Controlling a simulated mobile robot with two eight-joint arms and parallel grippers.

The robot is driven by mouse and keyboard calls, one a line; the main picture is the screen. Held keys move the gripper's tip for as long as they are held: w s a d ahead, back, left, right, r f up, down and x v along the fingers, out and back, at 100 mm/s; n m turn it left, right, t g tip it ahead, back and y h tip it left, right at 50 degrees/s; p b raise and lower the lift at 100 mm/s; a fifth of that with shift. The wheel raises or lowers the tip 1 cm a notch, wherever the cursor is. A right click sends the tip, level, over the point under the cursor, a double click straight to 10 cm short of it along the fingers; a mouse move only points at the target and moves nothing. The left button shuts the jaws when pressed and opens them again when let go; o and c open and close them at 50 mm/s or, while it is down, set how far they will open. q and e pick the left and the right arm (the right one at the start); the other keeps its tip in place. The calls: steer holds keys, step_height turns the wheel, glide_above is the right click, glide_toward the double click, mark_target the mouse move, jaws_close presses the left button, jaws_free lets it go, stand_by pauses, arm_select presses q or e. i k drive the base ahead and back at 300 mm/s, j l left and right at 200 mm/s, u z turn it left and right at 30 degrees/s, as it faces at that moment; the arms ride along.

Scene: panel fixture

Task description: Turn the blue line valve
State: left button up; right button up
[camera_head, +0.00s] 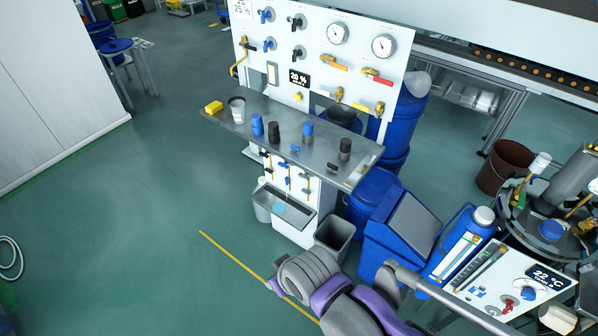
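A white valve panel (345,75) stands upright behind a grey metal shelf. At its upper left are two blue valve knobs, an upper one (266,15) and a lower one (269,44), beside black ones (298,22). A smaller white panel (312,212) under the shelf carries small valves, one with a blue handle (282,163). Which of these is the blue line valve I cannot tell. My purple and grey arm links show at the bottom, well apart from the panel. Neither of my grippers shows.
The shelf (225,133) holds a yellow block (214,107), a grey cup (237,109) and blue and black pieces. Blue containers (400,232), a grey bin (334,234) and an instrument board (508,284) crowd the right. The green floor at left is mostly clear.

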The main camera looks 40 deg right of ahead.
mark_target(284, 166)
steer(key=z, duration=1.05)
